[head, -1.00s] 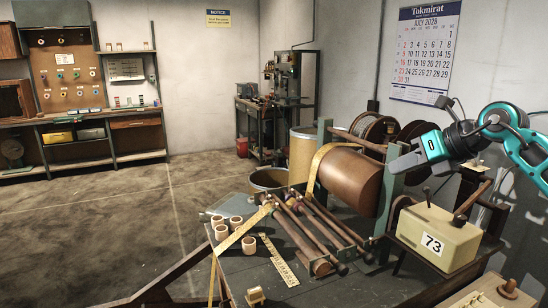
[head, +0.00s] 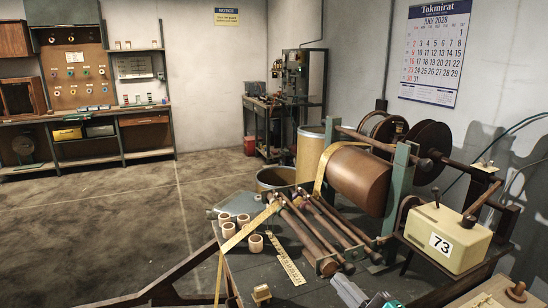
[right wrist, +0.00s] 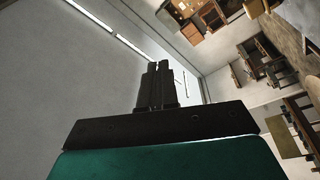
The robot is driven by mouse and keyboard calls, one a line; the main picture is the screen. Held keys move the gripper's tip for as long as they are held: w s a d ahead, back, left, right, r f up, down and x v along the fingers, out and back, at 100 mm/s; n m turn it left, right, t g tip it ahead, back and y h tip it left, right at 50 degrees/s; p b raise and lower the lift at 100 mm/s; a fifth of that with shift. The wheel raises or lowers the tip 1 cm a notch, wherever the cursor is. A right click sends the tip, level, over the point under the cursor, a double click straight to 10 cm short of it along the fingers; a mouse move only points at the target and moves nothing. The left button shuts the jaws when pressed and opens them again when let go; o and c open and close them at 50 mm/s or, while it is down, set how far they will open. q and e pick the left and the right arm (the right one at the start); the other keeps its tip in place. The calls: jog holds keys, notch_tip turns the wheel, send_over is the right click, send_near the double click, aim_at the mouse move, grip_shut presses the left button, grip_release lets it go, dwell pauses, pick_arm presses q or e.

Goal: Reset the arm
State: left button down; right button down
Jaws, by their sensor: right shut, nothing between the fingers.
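My right gripper (right wrist: 160,68) shows in the right wrist view with its dark fingers together and nothing between them. Pale wall or ceiling surfaces lie beyond the fingertips. In the head view only a small grey and teal part of my arm shows at the bottom edge, right of centre, and the fingers cannot be made out there. The winding machine with its brown drum (head: 360,181) and yellow tape (head: 247,228) stands right of centre. My left gripper is not in view.
A cream box marked 73 (head: 446,238) stands at the right of the machine. Several small cups (head: 228,230) and a ruler-like strip (head: 285,258) lie on the dark table. A calendar (head: 433,52) hangs on the wall. Open floor lies to the left.

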jog(key=s+d+f+m+g+h, duration=0.2)
jog(key=s+f+m+g+h, duration=0.1)
jog(key=s+f+m, duration=0.4)
jog(key=s+d+f+m+g+h, duration=0.2)
jog(key=s+f+m+h, duration=0.3)
jog(key=s+f+m, duration=0.3)
jog(key=s+f+g, duration=0.1)
jog(key=s+f, duration=0.3)
jog(key=f, duration=0.1)
jog(key=shift+d+f+h, duration=0.15)
jog(key=shift+f+h, duration=0.15)
dwell(0.4)
